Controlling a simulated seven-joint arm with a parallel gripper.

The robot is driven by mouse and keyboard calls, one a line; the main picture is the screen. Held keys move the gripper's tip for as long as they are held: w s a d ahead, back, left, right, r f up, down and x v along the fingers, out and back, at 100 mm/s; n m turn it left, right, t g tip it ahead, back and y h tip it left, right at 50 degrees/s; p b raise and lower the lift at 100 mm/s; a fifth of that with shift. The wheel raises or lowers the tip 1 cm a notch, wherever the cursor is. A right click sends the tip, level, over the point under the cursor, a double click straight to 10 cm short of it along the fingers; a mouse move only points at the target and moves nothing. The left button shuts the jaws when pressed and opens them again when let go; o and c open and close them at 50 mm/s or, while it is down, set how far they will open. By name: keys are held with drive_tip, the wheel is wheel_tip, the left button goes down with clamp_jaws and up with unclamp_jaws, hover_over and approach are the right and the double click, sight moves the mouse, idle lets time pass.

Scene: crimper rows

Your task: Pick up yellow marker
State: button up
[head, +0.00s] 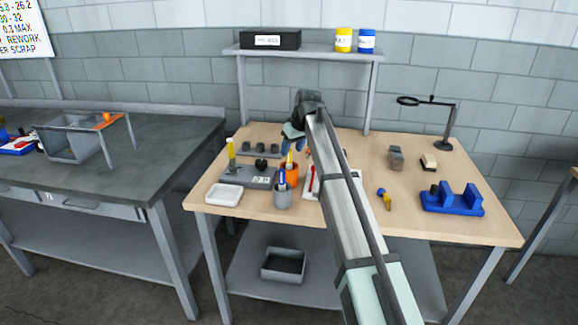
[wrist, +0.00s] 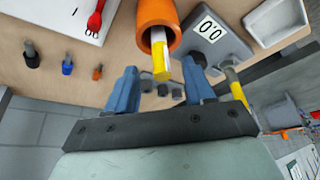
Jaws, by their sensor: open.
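The yellow marker (head: 290,159) stands in an orange cup (head: 292,173) on the wooden bench, its upper end above the rim. In the wrist view, the marker (wrist: 161,58) has a white end section and sticks out of the orange cup (wrist: 156,17) towards me. My gripper (head: 293,143) is above and behind the cup in the head view. In the wrist view, my gripper (wrist: 161,68) is open, with one blue finger on each side of the marker and visible gaps. The marker's lower part is hidden inside the cup.
A grey cup (head: 282,196) with a blue marker stands in front of the orange cup. The bench's right half has free room around a blue stand (head: 452,206).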

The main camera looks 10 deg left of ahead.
sight(289, 166)
drive_tip(key=shift+w+a+x, duration=0.1)
drive_tip(key=shift+a+x, duration=0.05)
drive_tip(key=shift+x, duration=1.2)
drive_tip(key=shift+w+a+x, duration=0.15)
drive_tip(key=shift+x, duration=1.15)
drive_tip(key=shift+r, duration=0.15)
drive_tip(key=shift+c, duration=0.2)
clamp_jaws()
drive_tip(key=shift+r, duration=0.1)
